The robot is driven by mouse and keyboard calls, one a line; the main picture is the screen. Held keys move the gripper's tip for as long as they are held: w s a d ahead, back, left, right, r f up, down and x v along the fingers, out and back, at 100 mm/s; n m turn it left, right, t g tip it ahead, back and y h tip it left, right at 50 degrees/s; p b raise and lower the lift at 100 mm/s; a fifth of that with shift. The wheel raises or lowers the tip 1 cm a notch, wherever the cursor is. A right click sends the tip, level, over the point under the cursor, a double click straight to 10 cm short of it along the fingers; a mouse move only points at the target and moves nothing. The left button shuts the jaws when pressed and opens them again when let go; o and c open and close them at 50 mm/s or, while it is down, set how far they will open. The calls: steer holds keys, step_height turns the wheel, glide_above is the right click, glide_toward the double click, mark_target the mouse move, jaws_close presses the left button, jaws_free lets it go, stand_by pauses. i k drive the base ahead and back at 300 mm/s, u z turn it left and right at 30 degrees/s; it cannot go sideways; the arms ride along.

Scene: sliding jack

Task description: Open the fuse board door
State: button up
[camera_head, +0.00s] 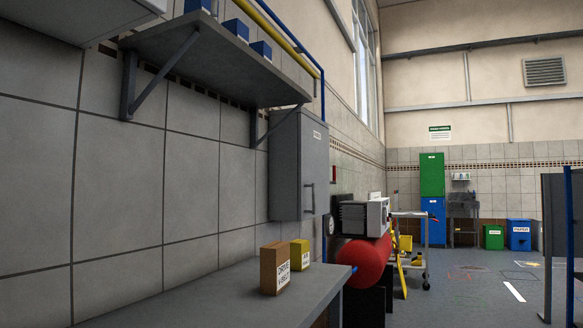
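A grey metal cabinet (285,165), the likely fuse board, hangs on the tiled wall left of centre, just past the end of a shelf. Its door (315,160) faces right and looks shut. The door carries a small white label (317,135), too small to read, and a vertical bar handle (310,198) near its lower part. My gripper and arm are not in view.
A grey bench (215,300) with two boxes (275,268) (299,254) runs below the cabinet. A bracketed shelf (215,60) is above. A red tank (366,262) stands past the bench. A dark panel (560,240) stands at right; floor (470,285) between is open.

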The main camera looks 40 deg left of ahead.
mark_target(313, 138)
steer(key=u, duration=0.8)
steer(key=i, duration=1.25)
steer(key=u, duration=0.8)
